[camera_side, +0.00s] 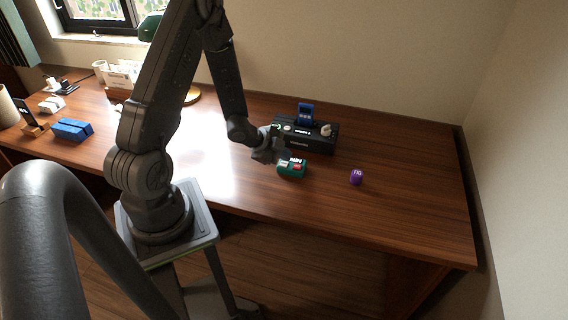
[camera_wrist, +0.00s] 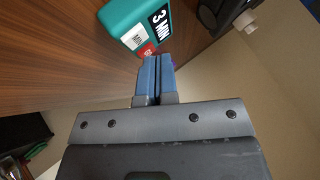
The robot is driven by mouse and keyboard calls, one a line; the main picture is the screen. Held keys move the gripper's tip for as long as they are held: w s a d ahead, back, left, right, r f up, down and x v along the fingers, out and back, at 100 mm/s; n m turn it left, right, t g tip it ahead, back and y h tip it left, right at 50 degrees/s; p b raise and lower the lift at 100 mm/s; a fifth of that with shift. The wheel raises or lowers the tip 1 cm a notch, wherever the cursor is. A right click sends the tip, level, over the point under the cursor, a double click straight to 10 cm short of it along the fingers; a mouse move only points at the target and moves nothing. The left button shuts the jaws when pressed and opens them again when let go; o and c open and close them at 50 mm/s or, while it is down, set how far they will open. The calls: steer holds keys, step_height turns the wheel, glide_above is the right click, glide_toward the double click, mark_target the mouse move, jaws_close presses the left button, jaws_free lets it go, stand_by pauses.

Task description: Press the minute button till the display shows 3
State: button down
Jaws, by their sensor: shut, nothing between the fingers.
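A teal timer (camera_side: 291,173) stands on the desk just in front of the black box. In the wrist view its teal casing (camera_wrist: 119,17) shows at the top, with a dark display (camera_wrist: 161,25) that reads "3 MIN". A white button (camera_wrist: 138,38) with small lettering and a red button (camera_wrist: 147,50) sit beside the display. My gripper (camera_side: 277,157) is at the timer's left side in the side view. In the wrist view its blue fingers (camera_wrist: 155,58) are shut and empty, with tips close to the red button. I cannot tell whether they touch it.
A black box (camera_side: 321,142) holding a blue device (camera_side: 305,113) stands right behind the timer. A small purple object (camera_side: 356,178) lies to the right. A blue block (camera_side: 72,130) and other items are far left. The desk's right part is clear.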

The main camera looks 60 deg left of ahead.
steer(key=shift+r, duration=2.5)
steer(key=shift+r, duration=0.15)
step_height(320, 180, up, 6)
steer(key=w+n+y, duration=0.2)
steer(key=y, duration=0.1)
step_height(320, 180, up, 9)
steer(key=n+g+y, duration=0.1)
steer(key=n+y, duration=0.1)
steer(key=n, duration=0.2)
glide_above(284, 164)
steer(key=d, duration=0.5)
steer(key=s+d+r+n+g+h, duration=0.1)
steer(key=s+d+r+n, duration=0.1)
steer(key=s+d+r, duration=0.2)
steer(key=s+d+r+n+g+h, duration=0.1)
steer(key=s+d+r, duration=0.4)
steer(key=s+d, duration=0.5)
steer(key=shift+s+n+h, duration=0.8)
steer(key=shift+n, duration=0.1)
